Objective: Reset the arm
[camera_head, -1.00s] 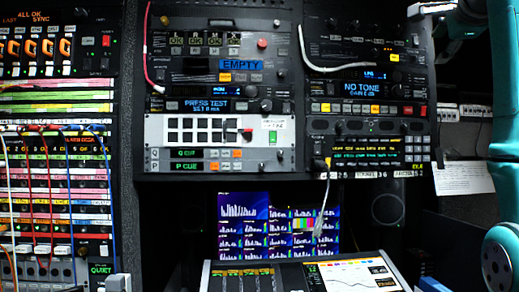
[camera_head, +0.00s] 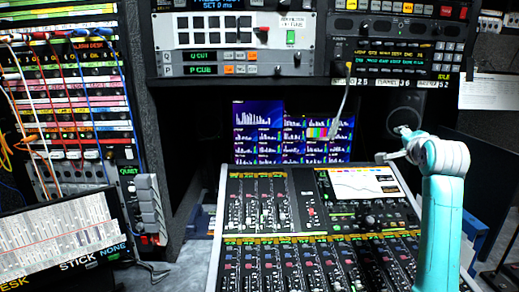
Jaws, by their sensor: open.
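My arm, teal with white joints, rises at the right of the head view. My gripper (camera_head: 391,144) is at its upper end, small and grey. It is open and appears empty, in front of the dark space right of the multi-graph screen. In the picture it lies above the right end of the mixing console (camera_head: 318,213). How far it is from the console or rack cannot be told.
The equipment rack (camera_head: 330,70) spans the top, with a cable hanging from it. The graph screen (camera_head: 270,125) glows behind the console. A patch panel (camera_head: 75,120) with coloured cables stands left. A tilted display (camera_head: 62,238) is lower left. A white paper (camera_head: 490,92) hangs right.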

